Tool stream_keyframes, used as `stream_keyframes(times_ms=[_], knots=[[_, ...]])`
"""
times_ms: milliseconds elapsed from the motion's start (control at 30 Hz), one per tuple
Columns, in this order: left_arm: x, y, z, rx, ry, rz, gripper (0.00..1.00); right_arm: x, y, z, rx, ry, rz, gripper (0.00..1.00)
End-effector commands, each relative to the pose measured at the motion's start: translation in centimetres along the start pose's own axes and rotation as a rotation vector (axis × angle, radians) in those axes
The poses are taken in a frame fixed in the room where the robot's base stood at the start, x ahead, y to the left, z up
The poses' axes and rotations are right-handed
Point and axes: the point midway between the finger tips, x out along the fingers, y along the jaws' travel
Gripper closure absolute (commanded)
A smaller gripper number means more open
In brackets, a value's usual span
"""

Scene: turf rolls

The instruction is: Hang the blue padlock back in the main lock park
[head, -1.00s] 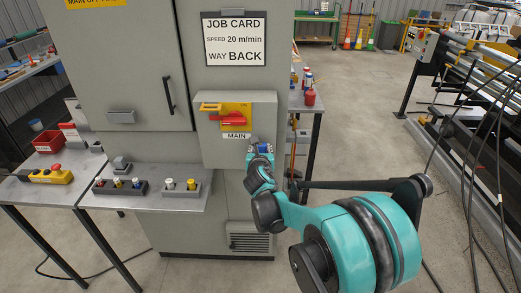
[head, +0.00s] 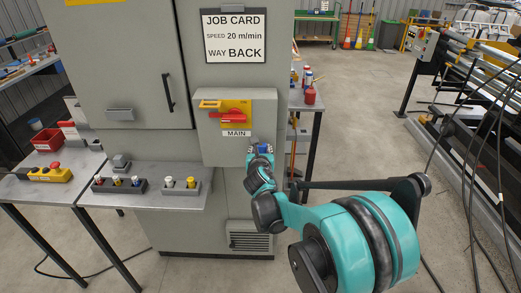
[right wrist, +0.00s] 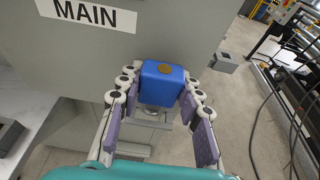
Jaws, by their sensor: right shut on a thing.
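The blue padlock (head: 264,148) is at the lower right corner of the grey MAIN switch box (head: 208,146). It also shows in the right wrist view (right wrist: 163,80), with a brownish round spot on it and greyish metal parts below it. My right gripper (head: 261,153) is shut on the padlock, with a finger on each side of it in the right wrist view. I cannot tell whether the padlock touches the box. The box carries a red handle (head: 228,118) on a yellow plate. I cannot make out the lock park clearly. My left gripper is out of view.
A grey shelf (head: 140,201) with holders of small coloured-top items stands left of the box. A yellow button box (head: 50,174) lies farther left. A bench with red containers (head: 310,96) is behind the cabinet at right.

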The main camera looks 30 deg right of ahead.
Motion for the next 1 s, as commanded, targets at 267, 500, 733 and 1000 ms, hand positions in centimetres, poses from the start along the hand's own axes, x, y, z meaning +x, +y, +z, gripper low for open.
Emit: stream_keyframes(times_ms=[267, 500, 733, 1000], knots=[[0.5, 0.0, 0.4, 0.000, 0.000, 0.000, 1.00, 0.2, 0.0, -0.8, 0.000, 0.000, 0.000, 1.00], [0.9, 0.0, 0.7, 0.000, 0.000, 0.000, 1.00, 0.4, 0.0, -1.3, 0.000, 0.000, 0.000, 1.00], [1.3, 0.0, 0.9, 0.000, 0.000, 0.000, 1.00, 0.6, 0.0, -1.9, 0.000, 0.000, 0.000, 1.00], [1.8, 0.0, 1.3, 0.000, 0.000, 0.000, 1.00, 0.8, 0.0, -2.5, 0.000, 0.000, 0.000, 1.00]])
